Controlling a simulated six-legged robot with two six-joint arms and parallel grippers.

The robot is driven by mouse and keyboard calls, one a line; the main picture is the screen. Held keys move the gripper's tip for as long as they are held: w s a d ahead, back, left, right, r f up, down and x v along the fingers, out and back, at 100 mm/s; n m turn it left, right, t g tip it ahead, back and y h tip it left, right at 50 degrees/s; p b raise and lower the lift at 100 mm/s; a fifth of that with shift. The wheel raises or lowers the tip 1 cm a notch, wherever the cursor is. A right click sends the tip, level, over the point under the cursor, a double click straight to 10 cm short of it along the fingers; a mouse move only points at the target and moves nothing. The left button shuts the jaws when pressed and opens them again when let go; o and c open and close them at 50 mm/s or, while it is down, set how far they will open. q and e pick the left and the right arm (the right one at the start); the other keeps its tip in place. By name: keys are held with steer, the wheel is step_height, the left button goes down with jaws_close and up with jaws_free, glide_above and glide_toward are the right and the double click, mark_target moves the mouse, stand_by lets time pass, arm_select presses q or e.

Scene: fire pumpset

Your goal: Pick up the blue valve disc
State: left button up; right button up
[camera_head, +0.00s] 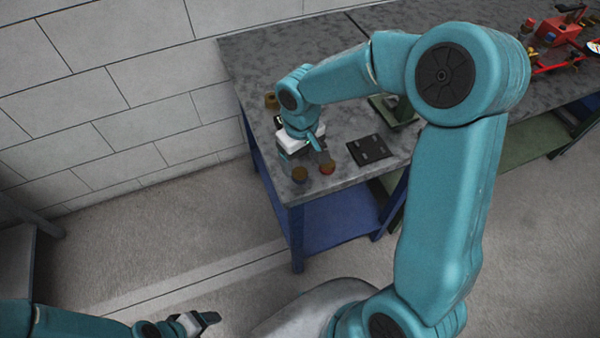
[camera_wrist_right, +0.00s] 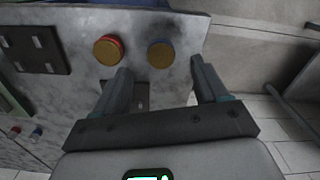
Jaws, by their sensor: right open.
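The blue valve disc (camera_wrist_right: 160,55) has a brass-yellow face with a thin blue rim in the right wrist view. In the head view the disc (camera_head: 300,174) sits near the front left corner of the grey table. A similar red-rimmed disc (camera_wrist_right: 107,50) is beside it; it also shows in the head view (camera_head: 327,167). My right gripper (camera_head: 302,150) is open and low over the table, just behind the discs. In the wrist view its fingertips (camera_wrist_right: 160,66) spread to either side of the blue disc, with nothing between them. My left gripper (camera_head: 207,319) is low, away from the table; its jaw opening is unclear.
The table (camera_head: 255,60) has a grey mottled top. A black slotted plate (camera_head: 370,150) lies right of the discs. A small brownish object (camera_head: 270,101) is behind my right gripper. Red equipment (camera_head: 560,45) stands far right. A block wall (camera_head: 110,80) is at left.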

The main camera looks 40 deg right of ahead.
mark_target(299, 172)
steer(key=f, duration=0.5)
steer(key=shift+w+f+p, duration=0.1)
steer(key=shift+w+p, duration=0.25)
steer(key=shift+p, duration=0.05)
steer(key=shift+s+a, duration=0.1)
steer(key=shift+s, duration=0.05)
steer(key=c, duration=1.3)
